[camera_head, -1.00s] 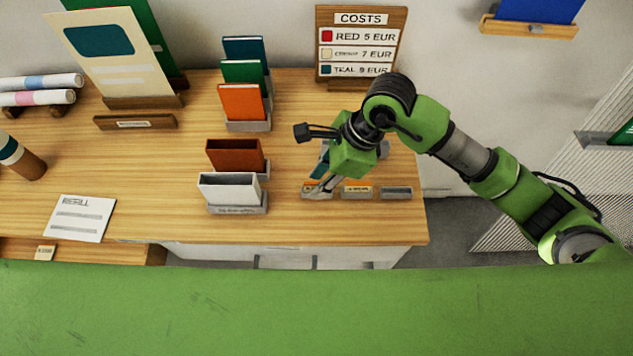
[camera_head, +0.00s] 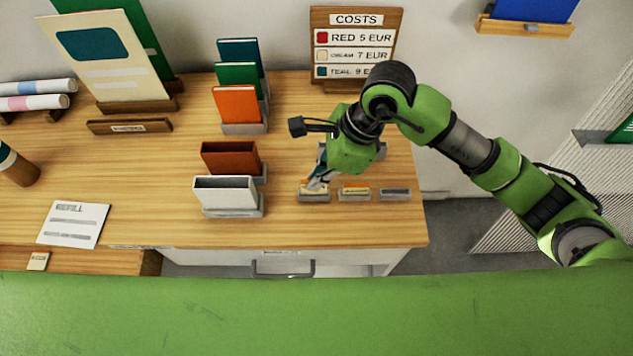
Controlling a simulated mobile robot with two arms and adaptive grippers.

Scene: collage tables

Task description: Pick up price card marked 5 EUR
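Three small grey card holders stand in a row near the front right of the wooden table: a left one (camera_head: 313,197), a middle one (camera_head: 355,196) and a right one (camera_head: 396,194). The left and middle ones hold small cards with orange and pale parts; their print is too small to read, so I cannot tell which is marked 5 EUR. My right gripper (camera_head: 317,184) points down at the left holder, its fingertips at the card there. The fingers partly hide that card, and I cannot tell if they are closed on it. My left gripper is out of view.
A costs board (camera_head: 356,45) listing red 5 EUR stands behind my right arm. Upright coloured cards (camera_head: 238,104) and two boxes, brown (camera_head: 231,159) and white (camera_head: 225,191), stand left of the gripper. A paper sheet (camera_head: 74,224) lies front left. The table between is clear.

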